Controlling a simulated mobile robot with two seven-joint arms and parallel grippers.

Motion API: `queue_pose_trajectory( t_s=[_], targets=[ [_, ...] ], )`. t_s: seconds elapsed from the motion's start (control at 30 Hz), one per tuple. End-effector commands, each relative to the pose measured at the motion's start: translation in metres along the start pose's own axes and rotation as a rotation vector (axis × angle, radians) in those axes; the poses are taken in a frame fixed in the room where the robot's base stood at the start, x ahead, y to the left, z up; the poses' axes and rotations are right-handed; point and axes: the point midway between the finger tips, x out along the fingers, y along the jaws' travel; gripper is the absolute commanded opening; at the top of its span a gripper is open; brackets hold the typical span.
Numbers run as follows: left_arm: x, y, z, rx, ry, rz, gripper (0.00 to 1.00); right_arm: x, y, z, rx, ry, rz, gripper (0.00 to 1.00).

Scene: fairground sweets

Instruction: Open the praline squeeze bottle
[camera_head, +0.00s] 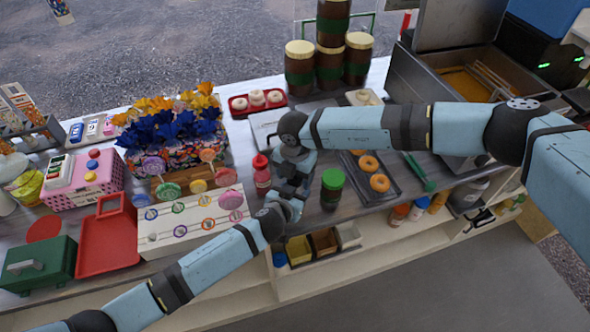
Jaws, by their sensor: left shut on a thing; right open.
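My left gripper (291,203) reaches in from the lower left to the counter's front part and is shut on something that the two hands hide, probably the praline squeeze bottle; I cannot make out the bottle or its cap. My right gripper (291,178) points down from above, right at the left one, and is open. Whether it touches the held thing cannot be told. A pink bottle with a red cap (262,176) stands upright just left of the grippers. A brown jar with a green lid (332,190) stands upright just right of them.
A lollipop stand (165,236) and a red tray (107,240) lie left. A dark tray with doughnuts (388,197) lies right of the jar. Brown barrels (300,70) stand behind. Shelves with bins (298,251) sit below the counter's front edge. The close surroundings are crowded.

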Motion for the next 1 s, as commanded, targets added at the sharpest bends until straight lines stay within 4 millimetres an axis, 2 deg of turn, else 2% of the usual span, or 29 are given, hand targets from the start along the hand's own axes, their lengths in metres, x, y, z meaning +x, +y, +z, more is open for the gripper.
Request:
queue_pose_trajectory(
  t_s=[0.17, 0.3, 0.4, 0.5, 0.53, 0.6, 0.63, 0.87, 1.0],
  targets=[
    [0.0000, 0.0000, 0.0000, 0.000, 0.000, 0.000, 0.13, 0.0000, 0.0000, 0.0000, 0.000, 0.000, 0.000, 0.66],
    [0.0000, 0.0000, 0.0000, 0.000, 0.000, 0.000, 0.13, -0.0002, 0.0000, 0.0000, 0.000, 0.000, 0.000, 0.33],
    [0.0000, 0.0000, 0.0000, 0.000, 0.000, 0.000, 0.13, -0.0003, 0.0000, 0.0000, 0.000, 0.000, 0.000, 0.14],
    [0.0000, 0.0000, 0.0000, 0.000, 0.000, 0.000, 0.13, -0.0003, -0.0001, 0.0000, 0.000, 0.000, 0.000, 0.14],
    [0.0000, 0.0001, 0.0000, 0.000, 0.000, 0.000, 0.13, -0.0003, -0.0001, 0.0001, 0.000, 0.000, 0.000, 0.49],
    [0.0000, 0.0001, 0.0000, 0.000, 0.000, 0.000, 0.13, -0.0004, -0.0001, 0.0000, 0.000, 0.000, 0.000, 0.66],
    [0.0000, 0.0001, 0.0000, 0.000, 0.000, 0.000, 0.13, -0.0004, -0.0001, 0.0000, 0.000, 0.000, 0.000, 0.68],
    [0.0000, 0.0001, 0.0000, 0.000, 0.000, 0.000, 0.13, -0.0006, -0.0001, 0.0001, 0.000, 0.000, 0.000, 0.68],
    [0.0000, 0.0001, -0.0001, 0.000, 0.000, 0.000, 0.13, -0.0076, 0.0001, 0.0004, -0.001, -0.001, 0.000, 0.68]
  ],
)
